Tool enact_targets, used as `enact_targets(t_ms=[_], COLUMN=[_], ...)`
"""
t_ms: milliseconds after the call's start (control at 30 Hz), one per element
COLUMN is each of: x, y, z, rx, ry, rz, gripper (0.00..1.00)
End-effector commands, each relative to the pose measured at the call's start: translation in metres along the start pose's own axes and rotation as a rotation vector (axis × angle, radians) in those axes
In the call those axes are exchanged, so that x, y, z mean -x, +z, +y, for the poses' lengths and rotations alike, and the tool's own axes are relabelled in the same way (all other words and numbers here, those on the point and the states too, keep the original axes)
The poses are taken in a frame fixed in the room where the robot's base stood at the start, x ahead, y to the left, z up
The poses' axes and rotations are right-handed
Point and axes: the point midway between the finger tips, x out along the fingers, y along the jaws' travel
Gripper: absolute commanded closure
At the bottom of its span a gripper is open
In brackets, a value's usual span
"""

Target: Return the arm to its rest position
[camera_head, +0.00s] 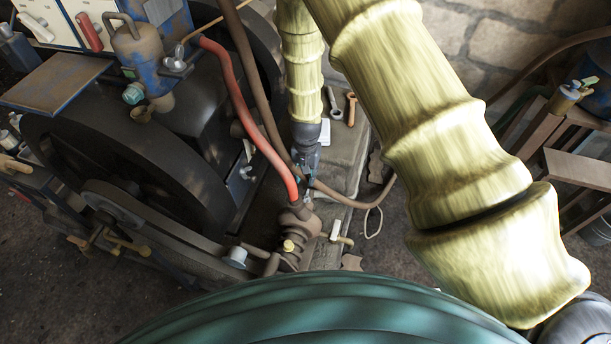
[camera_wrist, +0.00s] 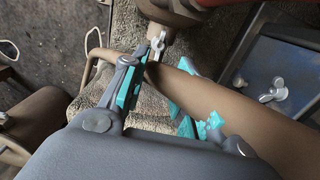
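My arm (camera_head: 440,150) is yellow-green and segmented. It crosses the upper right of the head view, and its forearm (camera_head: 303,70) hangs down beside the engine. My gripper (camera_head: 306,163) is low at the forearm's end, close to the red hose and a brown hose. In the wrist view, the teal-padded fingers of my gripper (camera_wrist: 183,88) stand apart. The brown hose (camera_wrist: 235,105) crosses the finger area and hides part of the right finger. A small pale wing nut (camera_wrist: 156,46) shows beside the left fingertip; I cannot tell whether they touch.
The engine's dark flywheel (camera_head: 120,150) and red hose (camera_head: 245,105) are left of my gripper. A stone block (camera_head: 345,165) with wrenches on top lies beside it. A wooden rack (camera_head: 580,165) stands at the right. Another wing nut (camera_wrist: 276,90) sits on a blue-edged tray.

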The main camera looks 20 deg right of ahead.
Motion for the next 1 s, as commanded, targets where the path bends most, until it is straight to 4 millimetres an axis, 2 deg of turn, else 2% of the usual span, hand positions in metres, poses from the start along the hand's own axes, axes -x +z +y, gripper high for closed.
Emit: enact_targets(t_ms=[567, 667, 767, 867, 1000], x=[0.000, -0.004, -0.016, -0.036, -0.063], y=[0.000, 0.003, 0.016, 0.040, 0.090], z=[0.000, 0.005, 0.024, 0.059, 0.117], rx=[-0.001, 0.005, 0.029, 0.083, 0.199], ry=[0.000, 0.006, 0.028, 0.063, 0.104], rz=[0.000, 0.000, 0.003, 0.010, 0.018], gripper=[0.70, 0.70, 0.70, 0.70, 0.70])
